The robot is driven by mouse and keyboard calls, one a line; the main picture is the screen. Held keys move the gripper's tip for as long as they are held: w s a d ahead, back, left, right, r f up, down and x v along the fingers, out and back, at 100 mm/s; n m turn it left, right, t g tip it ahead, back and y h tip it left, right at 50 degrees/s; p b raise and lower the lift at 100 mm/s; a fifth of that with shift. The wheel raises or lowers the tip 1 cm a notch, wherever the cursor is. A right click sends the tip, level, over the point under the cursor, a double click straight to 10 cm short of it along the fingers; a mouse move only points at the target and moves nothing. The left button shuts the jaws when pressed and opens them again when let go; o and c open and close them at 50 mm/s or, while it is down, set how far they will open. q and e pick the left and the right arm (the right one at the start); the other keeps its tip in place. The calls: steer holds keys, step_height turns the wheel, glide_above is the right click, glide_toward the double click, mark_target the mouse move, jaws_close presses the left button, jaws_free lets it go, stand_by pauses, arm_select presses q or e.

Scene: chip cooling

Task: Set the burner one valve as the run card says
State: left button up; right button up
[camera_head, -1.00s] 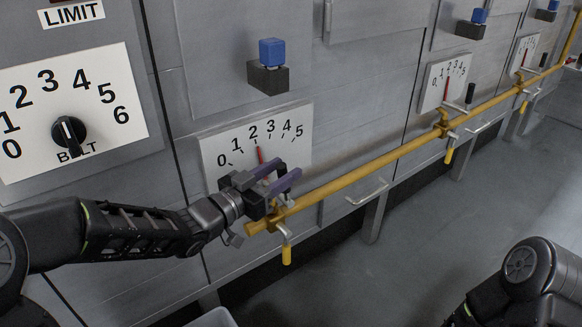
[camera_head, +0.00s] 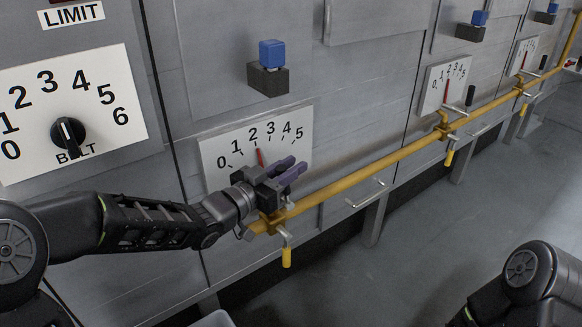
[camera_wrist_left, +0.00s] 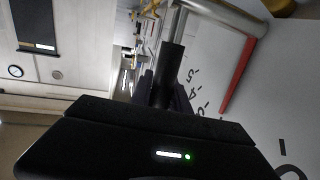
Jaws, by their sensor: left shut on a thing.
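The burner one dial (camera_head: 214,150), a white plate marked 0 to 5, is on the grey panel. Its red pointer (camera_head: 259,157) points at about 2; the pointer also shows in the left wrist view (camera_wrist_left: 237,76). My left gripper (camera_head: 288,173) is in front of the dial's lower right, just above the yellow gas pipe. It is shut on the black valve handle (camera_wrist_left: 168,72), which stands between the fingers in the left wrist view. The gripper hides the handle in the head view. My right gripper is out of view, and I see no run card.
The yellow pipe (camera_head: 350,180) runs back to the right past two similar valves and dials. A yellow-handled tap (camera_head: 287,256) hangs under the near end. A belt dial (camera_head: 68,133) is at left. A blue block (camera_head: 271,53) sits above dial one. The floor at right is clear.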

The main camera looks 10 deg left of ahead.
arm_select(q)
jaws_close()
stand_by(0.7)
steer(key=w+d+g+y+p, duration=0.1)
steer(key=p, duration=0.2)
steer(key=w+d+g+y+p, duration=0.1)
steer(key=g+p, duration=0.1)
steer(key=p, duration=0.2)
steer(key=shift+f+m, duration=0.3)
steer(key=shift+f, duration=0.1)
steer(key=o, duration=0.8)
jaws_free()
